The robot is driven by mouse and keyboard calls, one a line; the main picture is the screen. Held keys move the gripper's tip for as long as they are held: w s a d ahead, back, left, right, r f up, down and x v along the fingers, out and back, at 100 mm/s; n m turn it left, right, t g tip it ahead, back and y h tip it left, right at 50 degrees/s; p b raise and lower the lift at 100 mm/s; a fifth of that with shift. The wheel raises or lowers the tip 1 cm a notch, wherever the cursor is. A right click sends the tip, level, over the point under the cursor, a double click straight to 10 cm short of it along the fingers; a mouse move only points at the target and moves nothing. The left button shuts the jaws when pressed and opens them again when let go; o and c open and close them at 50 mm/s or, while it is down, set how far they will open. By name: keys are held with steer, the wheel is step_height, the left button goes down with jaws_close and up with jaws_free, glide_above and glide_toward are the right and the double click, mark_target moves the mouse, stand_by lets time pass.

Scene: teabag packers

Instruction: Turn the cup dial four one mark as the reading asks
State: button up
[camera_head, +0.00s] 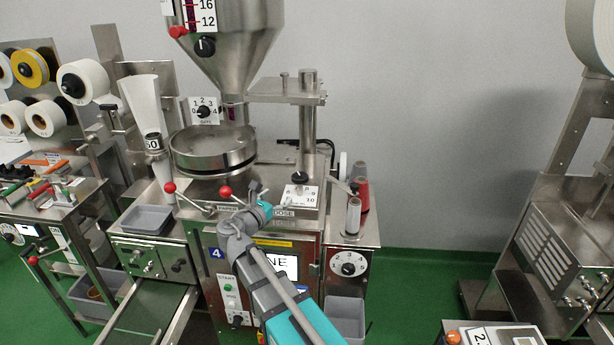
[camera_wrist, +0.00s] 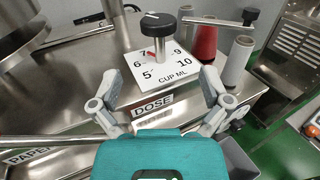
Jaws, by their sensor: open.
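The cup dial is a black knob (camera_wrist: 158,24) on a post over a white plate (camera_wrist: 158,85) marked CUP ML, with numbers from 5 to 10. A red pointer (camera_wrist: 151,55) under the knob points toward the near left, by the 6 and 7; the exact mark is unclear. In the head view the knob (camera_head: 301,177) stands on machine 4's top. My gripper (camera_wrist: 160,88) is open and empty, its fingers apart in front of the plate and short of the knob. In the head view my gripper (camera_head: 268,197) is left of the dial. My arm partly covers the screen (camera_head: 289,267), leaving "NE" visible.
A steel post and bracket (camera_head: 307,90) rise behind the dial. Red and white spools (camera_wrist: 205,42) stand to its right. A round steel pan (camera_head: 213,150) and a red-knobbed lever (camera_head: 225,191) are to the left. A 2-3-4 dial (camera_head: 348,264) is on the front.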

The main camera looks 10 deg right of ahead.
mark_target(305, 174)
steer(key=x, duration=1.3)
steer(key=shift+w+d, duration=0.2)
